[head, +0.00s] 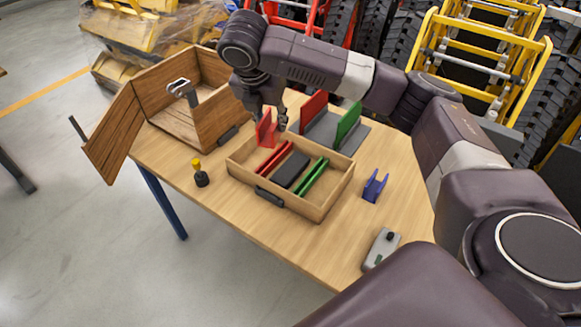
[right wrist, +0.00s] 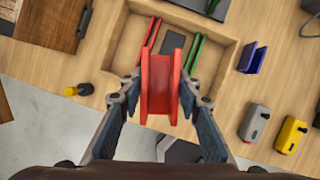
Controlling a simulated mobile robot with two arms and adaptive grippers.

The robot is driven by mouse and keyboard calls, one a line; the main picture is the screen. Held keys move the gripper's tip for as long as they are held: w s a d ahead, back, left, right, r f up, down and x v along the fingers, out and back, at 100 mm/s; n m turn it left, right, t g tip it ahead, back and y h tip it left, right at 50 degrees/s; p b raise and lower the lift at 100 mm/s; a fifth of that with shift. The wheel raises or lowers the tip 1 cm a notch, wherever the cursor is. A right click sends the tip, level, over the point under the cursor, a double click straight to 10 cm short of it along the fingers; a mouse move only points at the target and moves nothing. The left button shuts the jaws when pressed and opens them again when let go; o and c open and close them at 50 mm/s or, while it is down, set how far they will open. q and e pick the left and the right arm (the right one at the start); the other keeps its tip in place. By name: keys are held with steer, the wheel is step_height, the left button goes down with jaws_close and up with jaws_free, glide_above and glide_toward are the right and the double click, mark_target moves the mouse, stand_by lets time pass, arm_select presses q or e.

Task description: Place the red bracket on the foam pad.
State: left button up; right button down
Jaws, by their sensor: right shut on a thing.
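The red bracket (head: 265,130) is a U-shaped piece held upright between the fingers of my right gripper (head: 272,118), above the back left part of an open wooden tray. In the right wrist view the red bracket (right wrist: 160,85) sits between both fingers of my right gripper (right wrist: 160,95). A dark grey pad (head: 290,169), which looks like the foam pad, lies in the tray between red rails and green rails. The pad (right wrist: 173,45) also shows beyond the bracket in the right wrist view, partly hidden by it. My left gripper does not show.
The wooden tray (head: 236,172) has low walls. A wooden box (head: 215,120) with an open door stands left; red and green upright plates (head: 347,122) stand behind. A blue bracket (head: 375,187), a grey device (head: 381,249) and a black-yellow knob (head: 201,178) stand around the tray.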

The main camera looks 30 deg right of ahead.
steer(key=w+d+r+n+t+y, duration=0.1)
steer(key=w+d+n+y, duration=0.1)
steer(key=d+n, duration=0.35)
steer(key=p, duration=0.2)
glide_above(289, 163)
steer(key=s, duration=0.2)
steer(key=f, duration=1.9)
steer(key=shift+w+a+f, duration=0.15)
steer(key=shift+a+f, duration=0.15)
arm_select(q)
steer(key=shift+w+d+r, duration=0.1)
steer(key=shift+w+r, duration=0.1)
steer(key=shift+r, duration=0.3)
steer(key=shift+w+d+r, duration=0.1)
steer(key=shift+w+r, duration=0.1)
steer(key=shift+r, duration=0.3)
arm_select(e)
steer(key=c, duration=1.4)
jaws_free()
arm_select(q)
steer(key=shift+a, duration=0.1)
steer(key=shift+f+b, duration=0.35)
steer(key=shift+b, duration=0.05)
arm_select(e)
steer(key=v, duration=1.2)
